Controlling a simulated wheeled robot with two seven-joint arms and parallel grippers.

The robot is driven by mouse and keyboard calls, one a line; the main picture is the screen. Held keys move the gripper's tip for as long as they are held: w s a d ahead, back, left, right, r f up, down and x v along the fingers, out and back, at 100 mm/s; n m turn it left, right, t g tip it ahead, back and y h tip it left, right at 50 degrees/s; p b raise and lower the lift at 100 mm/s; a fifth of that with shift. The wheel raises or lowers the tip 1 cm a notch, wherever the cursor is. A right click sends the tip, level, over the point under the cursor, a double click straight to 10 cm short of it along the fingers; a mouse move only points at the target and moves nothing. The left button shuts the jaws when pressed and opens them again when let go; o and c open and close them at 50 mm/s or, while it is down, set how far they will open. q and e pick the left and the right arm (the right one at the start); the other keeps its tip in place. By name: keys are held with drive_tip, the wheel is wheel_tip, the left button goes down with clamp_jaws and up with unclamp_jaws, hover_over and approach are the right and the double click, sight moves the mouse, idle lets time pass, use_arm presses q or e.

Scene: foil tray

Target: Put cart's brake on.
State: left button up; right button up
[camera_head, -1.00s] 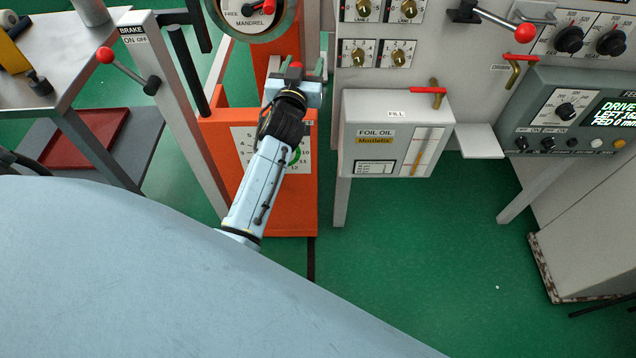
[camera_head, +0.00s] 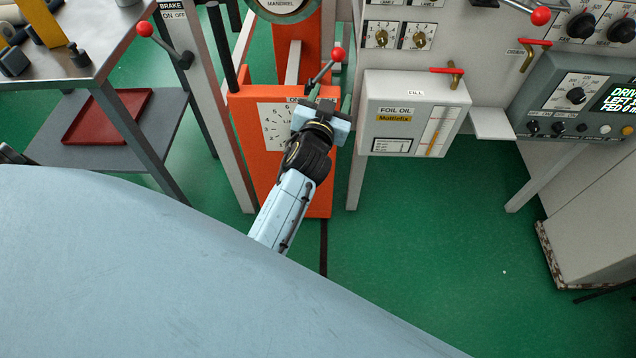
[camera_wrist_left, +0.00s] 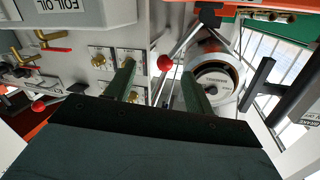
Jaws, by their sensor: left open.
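The brake lever (camera_head: 164,44) has a red ball and sits on a pale post (camera_head: 205,100) below a BRAKE label with ON left and OFF right. It tilts up and left, toward the ON side. My left gripper (camera_head: 320,104) is open and empty, in front of the orange housing (camera_head: 253,150), well to the right of the brake lever. In the left wrist view, the picture is upside down; the BRAKE label (camera_wrist_left: 297,112) shows at the right edge, and the brake lever's ball is not seen there. My right gripper is out of view.
Another red-ball lever (camera_head: 338,54) rises just above my left gripper; it appears between the fingers in the left wrist view (camera_wrist_left: 165,62), apart from them. A foil oil box (camera_head: 400,128) stands at right. A steel table (camera_head: 110,40) with a red tray (camera_head: 105,115) below stands at left.

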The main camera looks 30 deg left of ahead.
use_arm(q)
drive_tip(key=s+d+f+m+g+h+p, duration=0.1)
drive_tip(key=s+f, duration=0.4)
drive_tip(key=f, duration=0.6)
drive_tip(key=s+d+f+m+g+h+p, duration=0.1)
drive_tip(key=s+d+f+g+h, duration=0.1)
drive_tip(key=f, duration=0.9)
drive_tip(key=s+d+g, duration=0.1)
drive_tip(key=s+g, duration=0.1)
drive_tip(key=shift+s+d+f+g+h+p, duration=0.2)
drive_tip(key=shift+s+f+g+h+p, duration=0.1)
drive_tip(key=shift+s+f+h+p, duration=0.1)
drive_tip(key=shift+r, duration=0.1)
